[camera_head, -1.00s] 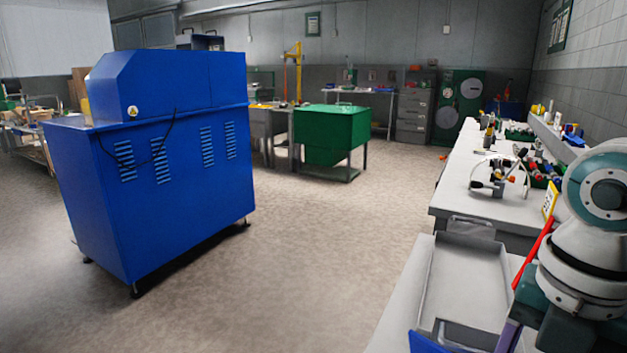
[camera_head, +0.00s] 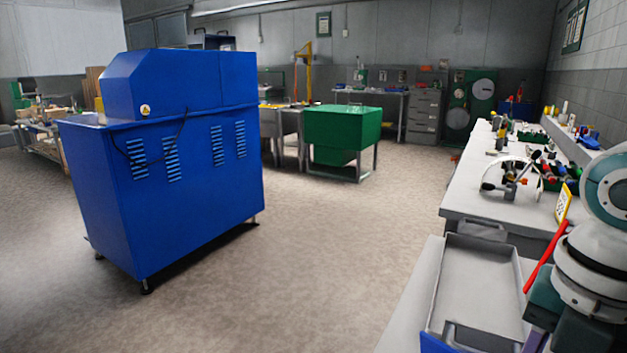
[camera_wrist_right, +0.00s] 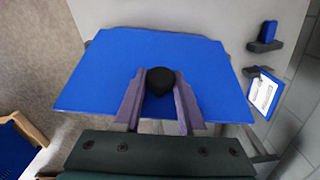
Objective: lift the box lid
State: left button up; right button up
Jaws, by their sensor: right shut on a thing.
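A flat blue panel with angled corners, which looks like the lid (camera_wrist_right: 105,75), fills the middle of the right wrist view. In the head view a blue corner (camera_head: 440,344), likely the same lid, shows at the bottom edge by my right arm. The box itself is not clearly seen, so I cannot tell whether the lid rests on it. My left gripper is not in view.
A grey tray (camera_head: 449,285) lies on the near bench, beside my right arm. A long white workbench (camera_head: 462,205) with tools stands beyond. A large blue machine (camera_head: 175,215) stands left, a green bin (camera_head: 342,120) farther back. The floor between is clear.

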jog(key=w+d+b, duration=0.5)
jog(key=shift+d+f+b, duration=0.15)
jog(key=shift+f+b, duration=0.1)
jog(key=shift+b, duration=0.15)
jog(key=o, duration=1)
